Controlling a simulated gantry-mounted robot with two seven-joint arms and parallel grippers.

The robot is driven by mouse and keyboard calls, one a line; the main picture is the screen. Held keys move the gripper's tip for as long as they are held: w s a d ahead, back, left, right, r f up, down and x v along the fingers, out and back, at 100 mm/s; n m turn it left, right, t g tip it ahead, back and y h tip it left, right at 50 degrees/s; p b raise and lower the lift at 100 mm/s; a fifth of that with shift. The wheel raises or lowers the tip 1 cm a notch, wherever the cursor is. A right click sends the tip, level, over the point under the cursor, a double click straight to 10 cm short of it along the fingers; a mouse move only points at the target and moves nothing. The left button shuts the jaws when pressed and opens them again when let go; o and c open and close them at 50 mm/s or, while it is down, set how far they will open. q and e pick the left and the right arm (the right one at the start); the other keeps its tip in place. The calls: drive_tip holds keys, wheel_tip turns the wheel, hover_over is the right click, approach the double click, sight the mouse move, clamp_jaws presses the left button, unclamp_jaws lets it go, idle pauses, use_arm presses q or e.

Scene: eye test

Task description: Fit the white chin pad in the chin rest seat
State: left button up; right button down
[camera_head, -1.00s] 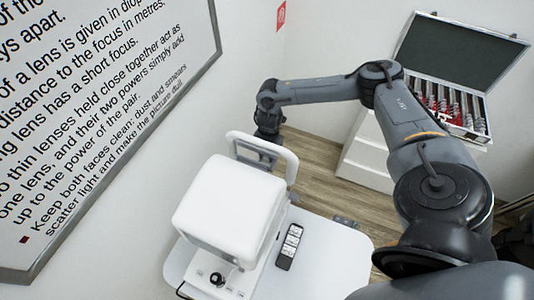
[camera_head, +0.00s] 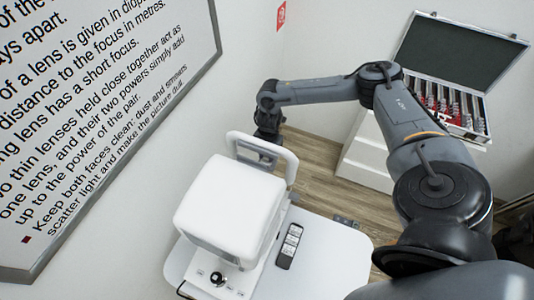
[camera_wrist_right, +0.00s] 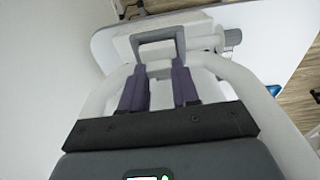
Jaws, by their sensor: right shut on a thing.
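In the right wrist view, the two purple-grey fingers of my right gripper (camera_wrist_right: 160,80) are shut on a small white piece, the chin pad (camera_wrist_right: 160,68), hard to tell from the white surfaces around it. Just beyond the fingertips is a grey U-shaped part, apparently the chin rest seat (camera_wrist_right: 158,38). I cannot tell whether the pad touches it. In the head view my right gripper (camera_head: 256,153) is at the white head-rest frame (camera_head: 290,165) of the eye-test machine (camera_head: 232,205); its fingertips, the pad and the seat are hidden there. My left gripper is not in view.
The machine stands on a white table (camera_head: 335,255) with a dark remote (camera_head: 289,246) beside it. A white cabinet (camera_head: 368,155) with an open lens case (camera_head: 465,70) stands at the back right. A large text board (camera_head: 90,100) hangs on the left wall.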

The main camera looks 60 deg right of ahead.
idle(0.5)
drive_tip(key=shift+f, duration=0.65)
drive_tip(key=c, duration=0.8)
unclamp_jaws()
drive_tip(key=shift+o, duration=0.2)
drive_tip(key=shift+r, duration=0.1)
